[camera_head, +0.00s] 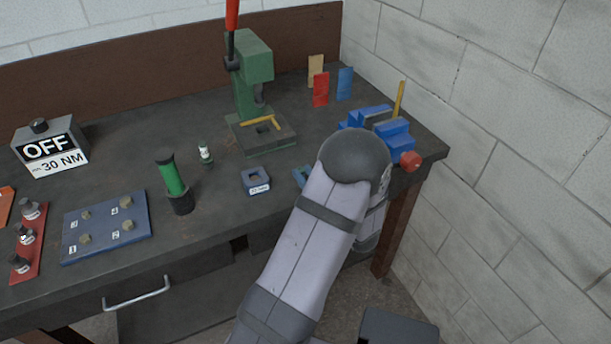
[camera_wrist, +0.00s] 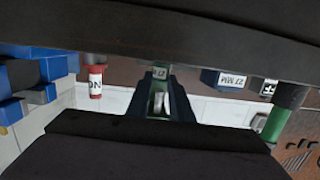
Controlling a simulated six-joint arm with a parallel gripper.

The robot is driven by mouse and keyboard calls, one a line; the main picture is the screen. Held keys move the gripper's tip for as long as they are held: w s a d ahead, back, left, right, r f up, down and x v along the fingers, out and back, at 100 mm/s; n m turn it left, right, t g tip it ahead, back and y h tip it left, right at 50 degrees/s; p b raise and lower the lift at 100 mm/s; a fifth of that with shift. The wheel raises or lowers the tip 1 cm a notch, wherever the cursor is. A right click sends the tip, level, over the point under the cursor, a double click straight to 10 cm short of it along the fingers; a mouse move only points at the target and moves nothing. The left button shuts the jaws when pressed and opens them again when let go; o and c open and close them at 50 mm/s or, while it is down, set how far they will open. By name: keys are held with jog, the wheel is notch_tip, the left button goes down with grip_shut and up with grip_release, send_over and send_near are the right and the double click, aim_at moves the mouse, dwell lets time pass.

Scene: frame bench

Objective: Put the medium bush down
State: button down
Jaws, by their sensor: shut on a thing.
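In the wrist view my gripper (camera_wrist: 161,96) is shut on a small pale, metallic-looking piece, which I take for the medium bush (camera_wrist: 158,104). Only a little of it shows between the dark fingers. A small labelled face (camera_wrist: 159,72) shows just past the fingers, and I cannot tell whether the bush touches it. In the head view my arm hides the gripper and the bush. A blue block with a square hole (camera_head: 256,181) stands left of the arm; a second blue piece (camera_head: 301,175) is partly hidden by it.
A blue vise (camera_head: 392,131) with a red knob (camera_head: 410,160) is right of my arm. A green press (camera_head: 253,75) stands behind. Left are a green cylinder in a dark base (camera_head: 174,178), a small bottle (camera_head: 205,153) and a blue plate (camera_head: 105,228) with several bolts.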

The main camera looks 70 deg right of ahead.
aim_at(303, 173)
jog(key=shift+f, duration=0.25)
jog(key=shift+f, duration=0.15)
jog(key=c, duration=1.6)
grip_release()
jog(key=shift+r, duration=0.4)
jog(key=v, duration=0.1)
jog(key=b+v, duration=0.1)
jog(key=shift+s+a+f, duration=0.15)
jog(key=shift+s+a, duration=0.1)
jog(key=shift+s, duration=0.05)
jog(key=shift+s+a, duration=0.4)
jog(key=shift+a, duration=0.05)
